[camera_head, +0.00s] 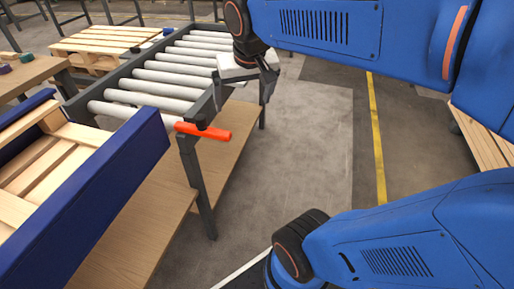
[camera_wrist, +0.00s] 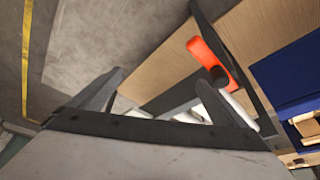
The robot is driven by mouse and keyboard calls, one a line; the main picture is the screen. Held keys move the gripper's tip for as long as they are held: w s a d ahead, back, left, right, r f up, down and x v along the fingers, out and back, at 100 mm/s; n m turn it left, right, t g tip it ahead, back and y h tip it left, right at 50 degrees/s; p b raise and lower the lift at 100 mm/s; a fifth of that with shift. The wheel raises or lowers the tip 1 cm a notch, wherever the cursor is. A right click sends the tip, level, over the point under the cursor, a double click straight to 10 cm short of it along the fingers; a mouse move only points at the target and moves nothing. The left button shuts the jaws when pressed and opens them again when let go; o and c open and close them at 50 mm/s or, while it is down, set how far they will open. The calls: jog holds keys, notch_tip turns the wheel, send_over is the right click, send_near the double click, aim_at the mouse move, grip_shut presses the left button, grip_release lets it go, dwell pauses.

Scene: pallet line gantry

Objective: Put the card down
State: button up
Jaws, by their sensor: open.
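My gripper (camera_head: 243,95) is by the near right end of the roller conveyor, at its side rail. In the wrist view my gripper (camera_wrist: 166,80) shows its two dark fingers spread well apart, with nothing between them. I see no card in either view. The wrist view looks past the fingers to the grey floor, a wooden shelf and the red-orange handle (camera_wrist: 209,60).
The roller conveyor (camera_head: 158,78) has the red-orange handle (camera_head: 204,132) at its near corner. A blue-sided bay (camera_head: 105,190) with wooden slats stands at the left, with a wooden shelf (camera_head: 140,225) below.

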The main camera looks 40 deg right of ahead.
jog(key=s+a+f+n+y, duration=0.1)
jog(key=s+a+f+n, duration=0.2)
jog(key=s+f, duration=0.5)
jog(key=s, duration=0.3)
jog(key=shift+a+t, duration=0.25)
jog(key=shift+t, duration=0.05)
jog(key=shift+r, duration=0.1)
dwell(0.5)
